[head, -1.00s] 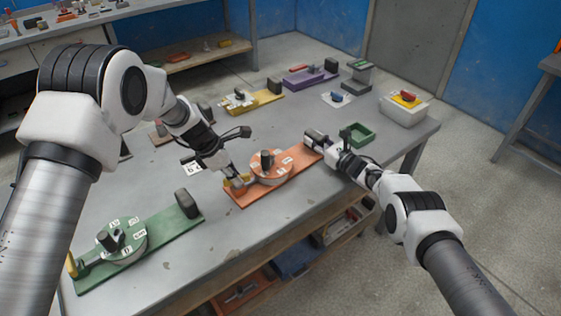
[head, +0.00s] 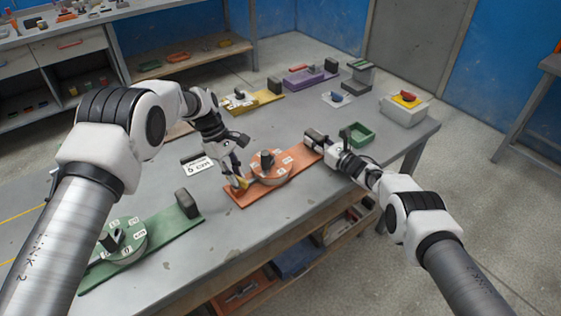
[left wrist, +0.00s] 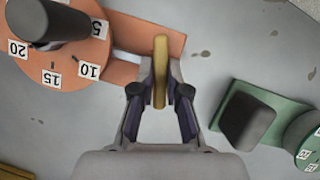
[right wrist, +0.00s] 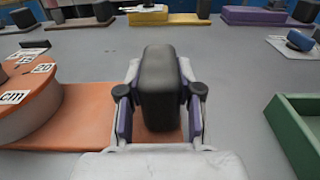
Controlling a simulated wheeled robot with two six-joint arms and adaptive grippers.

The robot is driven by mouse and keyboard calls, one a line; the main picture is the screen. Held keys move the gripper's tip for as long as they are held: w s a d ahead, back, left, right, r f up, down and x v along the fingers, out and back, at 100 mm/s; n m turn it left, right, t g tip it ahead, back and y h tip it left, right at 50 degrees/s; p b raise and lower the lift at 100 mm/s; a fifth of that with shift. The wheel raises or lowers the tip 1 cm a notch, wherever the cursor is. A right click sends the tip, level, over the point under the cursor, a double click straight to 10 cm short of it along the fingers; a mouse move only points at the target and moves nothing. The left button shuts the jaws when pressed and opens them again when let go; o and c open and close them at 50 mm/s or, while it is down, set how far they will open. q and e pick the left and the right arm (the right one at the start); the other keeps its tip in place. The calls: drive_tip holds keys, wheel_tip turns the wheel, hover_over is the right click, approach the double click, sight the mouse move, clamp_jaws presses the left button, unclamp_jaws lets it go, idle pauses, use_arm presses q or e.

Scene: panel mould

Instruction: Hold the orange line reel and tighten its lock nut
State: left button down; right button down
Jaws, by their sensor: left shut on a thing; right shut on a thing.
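The orange line reel (head: 270,175) sits on its orange base strip (head: 300,155) on the grey table, with a dark post on top and white number labels. A yellow bar-shaped lock nut (left wrist: 160,70) is at the strip's left end. My left gripper (head: 238,181) is shut on this nut, one finger on each side in the left wrist view. A dark block (right wrist: 160,85) stands at the strip's right end. My right gripper (head: 316,139) is shut on that block. The reel's disc (right wrist: 30,95) also shows at the left of the right wrist view.
A green reel (head: 122,240) on a green strip lies at the front left. A green tray (head: 358,134) is just right of my right gripper. Yellow and purple units (head: 310,77) stand farther back. A white card (head: 197,165) lies left of the orange strip.

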use_arm(q)
drive_tip(key=shift+m, duration=0.6)
drive_tip(key=shift+g, duration=0.3)
drive_tip(key=c, duration=1.2)
unclamp_jaws()
use_arm(e)
drive_tip(key=shift+f, duration=0.1)
use_arm(q)
drive_tip(key=shift+o, duration=0.2)
drive_tip(key=v, duration=1.2)
drive_tip(key=shift+d, duration=0.15)
use_arm(e)
drive_tip(key=c, duration=0.7)
unclamp_jaws()
